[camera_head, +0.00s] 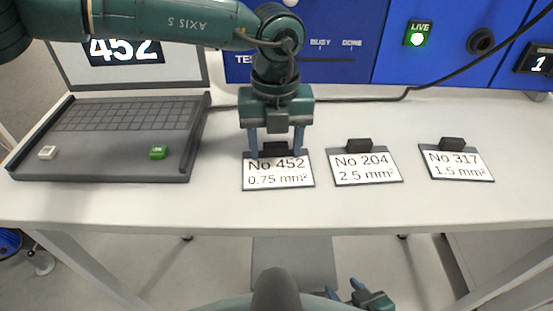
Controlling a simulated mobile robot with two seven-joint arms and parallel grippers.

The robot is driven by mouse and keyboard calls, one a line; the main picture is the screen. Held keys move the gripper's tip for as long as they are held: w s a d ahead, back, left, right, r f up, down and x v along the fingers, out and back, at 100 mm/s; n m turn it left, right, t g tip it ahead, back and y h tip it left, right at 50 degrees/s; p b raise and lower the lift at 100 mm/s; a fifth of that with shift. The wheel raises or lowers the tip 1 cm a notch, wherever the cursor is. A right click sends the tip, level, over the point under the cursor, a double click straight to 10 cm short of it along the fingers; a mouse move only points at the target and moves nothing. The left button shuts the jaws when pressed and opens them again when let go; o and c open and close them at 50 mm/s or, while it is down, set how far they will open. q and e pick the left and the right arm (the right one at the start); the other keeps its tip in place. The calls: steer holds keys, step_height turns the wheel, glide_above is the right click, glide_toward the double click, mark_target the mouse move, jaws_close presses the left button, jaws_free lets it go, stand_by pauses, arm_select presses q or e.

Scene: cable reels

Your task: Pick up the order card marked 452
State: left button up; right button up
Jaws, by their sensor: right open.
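The order card marked 452 (278,178) lies flat on the white table, with "0.75 mm²" under its number. A black block (275,149) stands at its back edge. My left gripper (276,153) points down over that back edge, one finger on each side of the block. Gaps show between the fingers and the block, so it looks open. Whether the fingertips touch the card I cannot tell. My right gripper (344,289) is open and empty, low at the bottom of the view, in front of the table.
Cards marked 204 (367,171) and 317 (456,165) lie to the right, each with a black block. A laptop (118,125) showing 452 stands at left. Blue panels (400,70) and a black cable (425,86) are behind. The table's front strip is clear.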

arm_select(q)
steer(key=c, duration=0.8)
